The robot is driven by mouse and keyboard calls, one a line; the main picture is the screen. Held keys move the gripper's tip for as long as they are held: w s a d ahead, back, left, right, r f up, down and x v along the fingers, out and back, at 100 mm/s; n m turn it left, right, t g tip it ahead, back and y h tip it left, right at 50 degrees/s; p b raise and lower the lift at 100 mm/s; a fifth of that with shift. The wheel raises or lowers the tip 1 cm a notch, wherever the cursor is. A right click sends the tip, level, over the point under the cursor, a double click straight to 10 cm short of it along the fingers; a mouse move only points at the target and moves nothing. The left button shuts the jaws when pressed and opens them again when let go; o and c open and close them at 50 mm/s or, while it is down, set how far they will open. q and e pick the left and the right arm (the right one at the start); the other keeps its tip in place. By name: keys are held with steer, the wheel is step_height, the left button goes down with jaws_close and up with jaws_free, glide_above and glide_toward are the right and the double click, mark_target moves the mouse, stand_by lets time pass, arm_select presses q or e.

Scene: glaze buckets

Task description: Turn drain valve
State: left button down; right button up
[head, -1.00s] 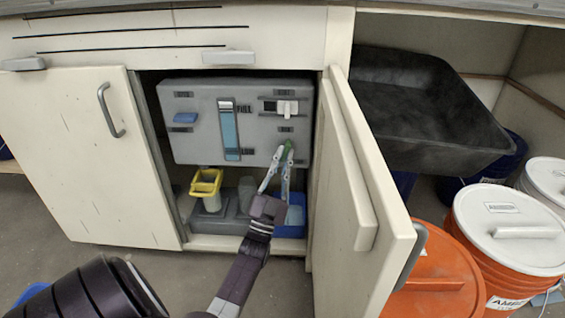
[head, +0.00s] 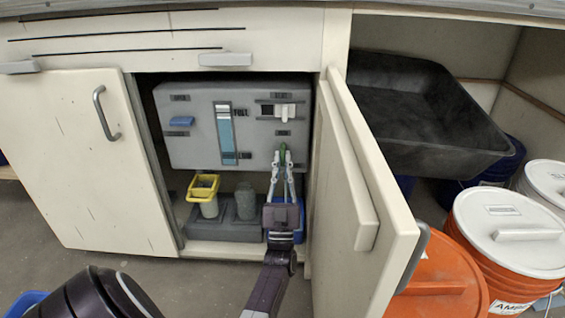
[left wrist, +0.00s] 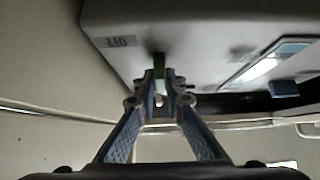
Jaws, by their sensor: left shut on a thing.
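The grey tank panel (head: 200,140) sits inside the open cabinet. The fingers hide part of the handle. My right gripper is not in view.
The open cabinet door (head: 365,190) stands close to the right of my left arm. Orange buckets (head: 440,278) stand at the right.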

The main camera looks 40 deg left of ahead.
arm_select(q)
steer(key=shift+f, duration=0.1)
steer(key=c, duration=2)
jaws_free()
steer(key=v, duration=1.2)
